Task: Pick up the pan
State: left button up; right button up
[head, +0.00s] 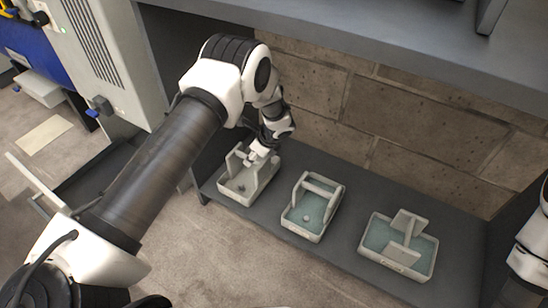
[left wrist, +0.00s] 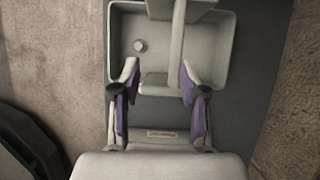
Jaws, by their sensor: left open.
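Three grey pans with upright handles stand in a row on a dark low shelf. The left pan (head: 238,194) is below my left gripper (head: 262,150), which partly hides its handle. The left wrist view shows a pan (left wrist: 216,52) with a long handle bar (left wrist: 177,45) across it and a small round knob inside. In that view my left gripper (left wrist: 159,68) is open, its two fingers spread on either side of the near end of the handle. I cannot tell whether they touch it. The middle pan (head: 303,217) and right pan (head: 380,235) have bluish insides.
The shelf (head: 345,262) has narrow bare gaps between the pans. A brick wall (head: 400,130) stands behind it and a grey upper surface (head: 400,45) overhangs it. A grey cabinet (head: 100,50) is at the left. Part of my right arm shows at the right edge.

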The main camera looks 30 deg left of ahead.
pick_arm(q)
jog(key=shift+w+a+r+y, duration=0.15)
jog(key=shift+w+r, duration=0.1)
jog(key=shift+w, duration=0.15)
jog(key=shift+w+a+r+y, duration=0.15)
jog(key=shift+w+r, duration=0.05)
jog(key=shift+w, duration=0.2)
jog(key=b+x, duration=0.1)
jog(key=x, duration=0.1)
jog(key=b+x, duration=0.2)
jog(key=x, duration=0.1)
jog(key=d+b+x, duration=0.1)
jog(key=b+x, duration=0.1)
jog(key=shift+w+a+f, duration=0.15)
jog(key=shift+w+f, duration=0.2)
jog(key=shift+f, duration=0.1)
jog(key=shift+a, duration=0.1)
jog(key=shift+r, duration=0.15)
jog(key=shift+f, duration=0.3)
grip_shut()
